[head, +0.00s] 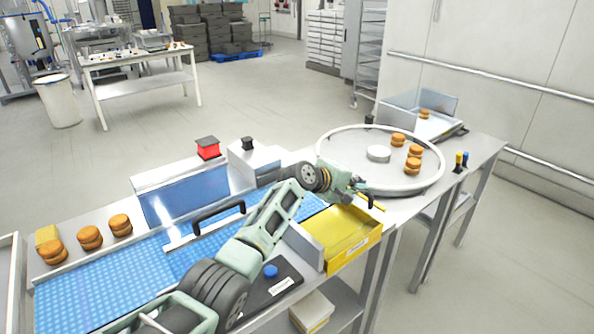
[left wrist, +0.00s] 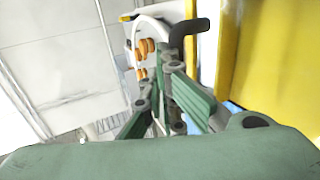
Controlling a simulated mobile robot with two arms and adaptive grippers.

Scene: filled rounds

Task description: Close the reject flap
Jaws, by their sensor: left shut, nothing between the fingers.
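The yellow reject bin (head: 352,238) sits at the conveyor's front edge. A grey upright panel (head: 305,244), which looks like the reject flap, stands along the bin's left side, partly hidden by my arm. My left gripper (head: 364,190) is shut and empty above the bin's far end, near the round table. In the left wrist view, my left gripper (left wrist: 166,72) points past a black bent handle (left wrist: 188,36) close to its fingertips; touching or apart I cannot tell. The yellow bin (left wrist: 262,60) fills the right side there. My right gripper is not in view.
A round table (head: 350,150) with several filled rounds stands beyond the gripper. The blue conveyor belt (head: 110,280) runs left, with a black handle (head: 218,212) on its cover. A blue button (head: 271,270) sits on a dark panel in front. Open floor lies to the right.

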